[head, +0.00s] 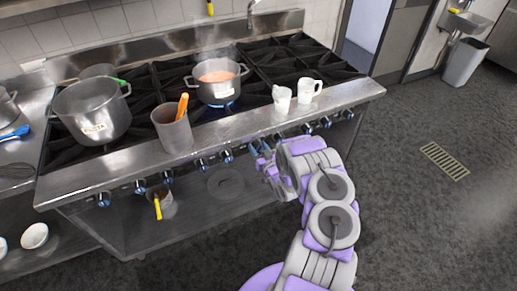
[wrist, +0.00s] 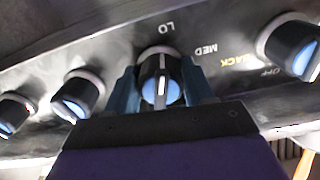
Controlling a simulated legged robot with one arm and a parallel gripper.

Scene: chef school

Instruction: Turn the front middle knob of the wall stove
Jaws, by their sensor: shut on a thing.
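The wall stove (head: 228,136) runs along the wall, with a row of knobs on its front panel. My gripper (head: 258,150) reaches the panel right of the middle. In the wrist view, my gripper (wrist: 161,88) is shut on a black knob (wrist: 160,64) with a blue face, one dark blue finger on each side. The knob's white line stands nearly upright in the picture. The markings LO, MED and OFF show above it and to its right. In the head view, my gripper hides this knob.
Neighbouring knobs sit at the left (wrist: 78,96) and right (wrist: 292,46). On the stove stand a large pot (head: 92,112), a steaming pot of orange food (head: 218,91), a utensil holder (head: 173,130) and two white jugs (head: 309,91). The floor (head: 420,220) at right is clear.

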